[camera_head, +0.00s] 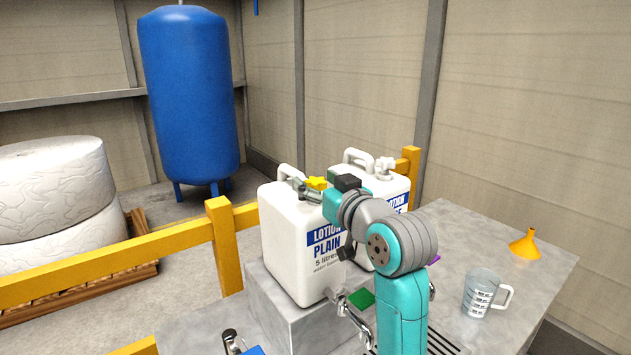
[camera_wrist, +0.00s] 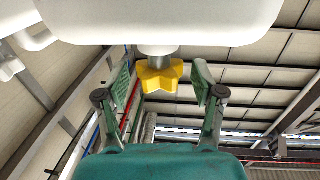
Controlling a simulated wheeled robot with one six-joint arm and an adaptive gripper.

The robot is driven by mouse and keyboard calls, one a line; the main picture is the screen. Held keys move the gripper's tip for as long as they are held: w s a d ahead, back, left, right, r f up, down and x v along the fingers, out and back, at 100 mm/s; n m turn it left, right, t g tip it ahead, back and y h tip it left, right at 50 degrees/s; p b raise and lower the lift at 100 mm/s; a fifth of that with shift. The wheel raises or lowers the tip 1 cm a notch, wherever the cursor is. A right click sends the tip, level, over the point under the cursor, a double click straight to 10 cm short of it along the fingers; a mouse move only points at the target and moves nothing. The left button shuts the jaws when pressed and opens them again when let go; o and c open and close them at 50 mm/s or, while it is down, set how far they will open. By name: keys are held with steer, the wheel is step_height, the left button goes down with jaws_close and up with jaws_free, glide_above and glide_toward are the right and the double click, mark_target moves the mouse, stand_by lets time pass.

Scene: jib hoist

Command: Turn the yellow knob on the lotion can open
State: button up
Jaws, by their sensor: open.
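The lotion can (camera_head: 290,245) is a white canister labelled "LOTION PLAIN 5 litres", standing upright on a grey block. Its yellow star-shaped knob (camera_head: 317,183) sits at the top of the can, beside my gripper. In the wrist view the yellow knob (camera_wrist: 160,76) is on a short grey stem, with the white can body (camera_wrist: 160,22) at the top of the picture. My gripper (camera_wrist: 162,82) is open, with one green-padded finger on each side of the knob and a gap on both sides. In the head view my arm hides much of the gripper.
A second white lotion can (camera_head: 395,189) stands just behind on the right. A clear measuring jug (camera_head: 480,293) and an orange funnel (camera_head: 525,244) stand on the grey table at right. A green pad (camera_head: 361,299) lies near the can's front tap. A yellow rail (camera_head: 222,245) runs behind.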

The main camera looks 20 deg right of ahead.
steer(key=shift+w+a, duration=0.1)
steer(key=shift+w, duration=0.25)
steer(key=c, duration=1.2)
steer(key=shift+o, duration=0.2)
steer(key=shift+n+y, duration=0.3)
steer(key=shift+y, duration=0.5)
steer(key=shift+n+y, duration=0.3)
steer(key=shift+n, duration=0.1)
steer(key=shift+g, duration=0.3)
